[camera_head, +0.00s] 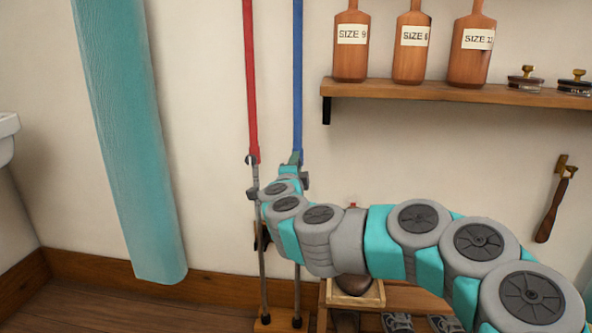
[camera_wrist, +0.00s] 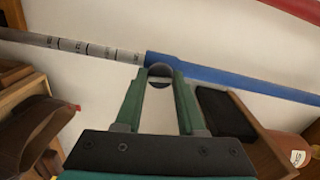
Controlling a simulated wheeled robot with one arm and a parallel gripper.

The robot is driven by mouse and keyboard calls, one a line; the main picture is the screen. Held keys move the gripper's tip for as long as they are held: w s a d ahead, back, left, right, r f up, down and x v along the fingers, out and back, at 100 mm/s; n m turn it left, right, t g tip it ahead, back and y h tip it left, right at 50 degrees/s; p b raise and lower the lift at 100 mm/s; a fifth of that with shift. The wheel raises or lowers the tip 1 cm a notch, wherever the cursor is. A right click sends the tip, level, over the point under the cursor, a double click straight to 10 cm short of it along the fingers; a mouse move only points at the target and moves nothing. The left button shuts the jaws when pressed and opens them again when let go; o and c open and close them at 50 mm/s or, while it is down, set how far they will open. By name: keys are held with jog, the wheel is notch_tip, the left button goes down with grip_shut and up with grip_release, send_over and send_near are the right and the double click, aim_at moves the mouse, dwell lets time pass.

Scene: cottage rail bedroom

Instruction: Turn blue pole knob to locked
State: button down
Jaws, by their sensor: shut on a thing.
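The blue pole (camera_head: 298,75) stands upright against the wall, right of a red pole (camera_head: 250,80). In the wrist view the blue pole (camera_wrist: 230,80) runs across the picture, with its grey marked shaft (camera_wrist: 75,45) to the left. My gripper (camera_wrist: 160,75) is at the joint of the blue sleeve and the shaft. Its green fingers are shut on a small grey rounded knob (camera_wrist: 160,70) there. In the head view my gripper (camera_head: 296,160) reaches the lower end of the blue sleeve, and my arm hides the knob. I cannot read the knob's lock state.
A wall shelf (camera_head: 430,91) with bottles and small tins is at the upper right. A teal hanging panel (camera_head: 130,140) is to the left. A wooden-handled tool (camera_head: 555,205) hangs at the right. A low rack (camera_head: 400,297) with shoes stands below my arm.

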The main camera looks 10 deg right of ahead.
jog(key=shift+m, duration=0.6)
jog(key=shift+b, duration=0.3)
jog(key=c, duration=0.5)
grip_release()
jog(key=shift+v, duration=3.9)
jog(key=shift+a+r, duration=0.1)
jog(key=shift+r, duration=0.05)
